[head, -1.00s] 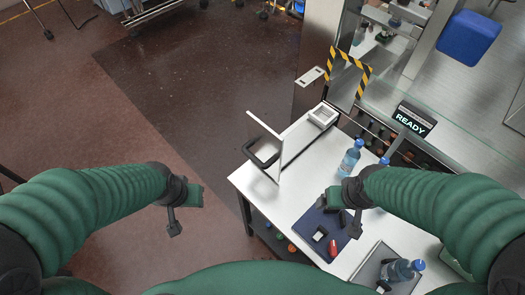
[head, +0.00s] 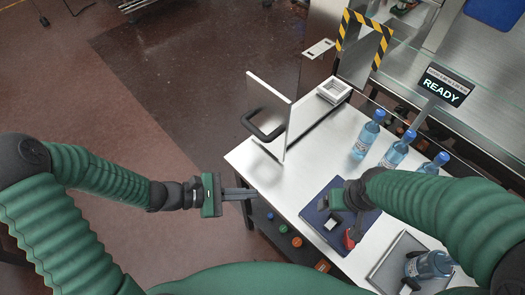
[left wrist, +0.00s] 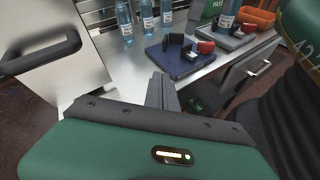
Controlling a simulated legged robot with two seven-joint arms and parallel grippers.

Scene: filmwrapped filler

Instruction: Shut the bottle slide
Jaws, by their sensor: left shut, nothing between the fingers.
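The bottle slide seems to be the upright pale panel (head: 270,110) with a black D-shaped handle (head: 262,126), standing on the left part of the white table. The handle also shows at upper left in the left wrist view (left wrist: 40,50). It stands clear of the bottles. My left gripper (head: 252,194) is shut and empty, just off the table's left edge, below the handle in the picture and not touching it. Its fingers also show in the left wrist view (left wrist: 161,90). My right gripper (head: 330,207) is over the dark blue mat; its fingers cannot be made out.
Several blue-capped bottles (head: 367,135) stand along the table's far right side. The dark blue mat (head: 312,215) holds small black and red items. A READY sign (head: 442,86) and a striped frame (head: 382,45) stand behind.

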